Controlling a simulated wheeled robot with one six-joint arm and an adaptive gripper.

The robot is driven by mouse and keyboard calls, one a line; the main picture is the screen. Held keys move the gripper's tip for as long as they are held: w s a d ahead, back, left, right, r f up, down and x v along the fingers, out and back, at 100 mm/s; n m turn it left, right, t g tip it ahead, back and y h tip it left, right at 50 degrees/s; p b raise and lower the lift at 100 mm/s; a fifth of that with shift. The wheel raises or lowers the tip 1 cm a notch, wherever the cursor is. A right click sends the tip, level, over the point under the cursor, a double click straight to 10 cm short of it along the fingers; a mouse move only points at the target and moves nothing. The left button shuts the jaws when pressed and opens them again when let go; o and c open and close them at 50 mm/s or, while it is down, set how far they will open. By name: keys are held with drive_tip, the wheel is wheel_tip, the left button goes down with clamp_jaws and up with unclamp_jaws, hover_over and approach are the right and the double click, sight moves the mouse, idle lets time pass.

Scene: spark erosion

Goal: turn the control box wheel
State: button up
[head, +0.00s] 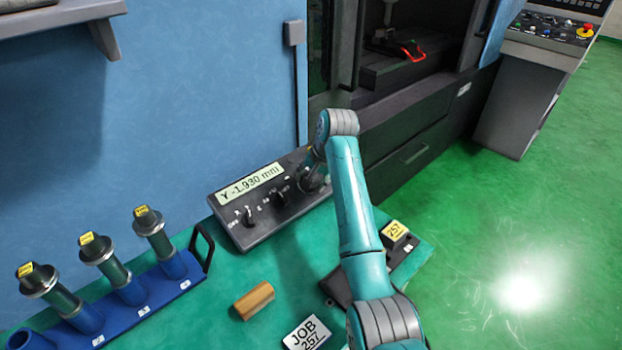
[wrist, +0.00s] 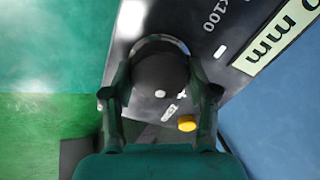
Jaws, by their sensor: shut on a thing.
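The control box (head: 262,222) is a dark slab on the green bench top, with a lit display (head: 251,184) reading Y -1.930 mm. It has two smaller selector knobs, one at its left (head: 248,219) and one in the middle (head: 280,198). The wheel (wrist: 160,75) is a round black dial at the box's right end. In the wrist view my gripper (wrist: 160,84) has one finger on each side of the wheel and is shut on it. In the head view my wrist and gripper hide much of the wheel. A yellow button (wrist: 187,124) lies close by the right finger.
A blue rack (head: 150,290) with several tool holders stands at the left. A wooden block (head: 254,300), a JOB 257 card (head: 306,334) and a dark item with a yellow 257 tag (head: 395,230) lie in front. The blue machine wall (head: 170,100) rises behind the box.

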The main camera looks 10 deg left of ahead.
drive_tip(key=m, duration=0.4)
drive_tip(key=shift+s+f+m, duration=0.1)
drive_tip(key=shift+f+m, duration=0.2)
drive_tip(key=shift+s+m, duration=0.1)
drive_tip(key=shift+m, duration=2.2)
drive_tip(key=o, duration=1.1)
drive_tip(key=shift+f, duration=0.1)
drive_tip(key=shift+o, duration=0.2)
drive_tip(key=shift+d+r, duration=0.15)
drive_tip(key=shift+r, duration=0.45)
drive_tip(key=v, duration=1.1)
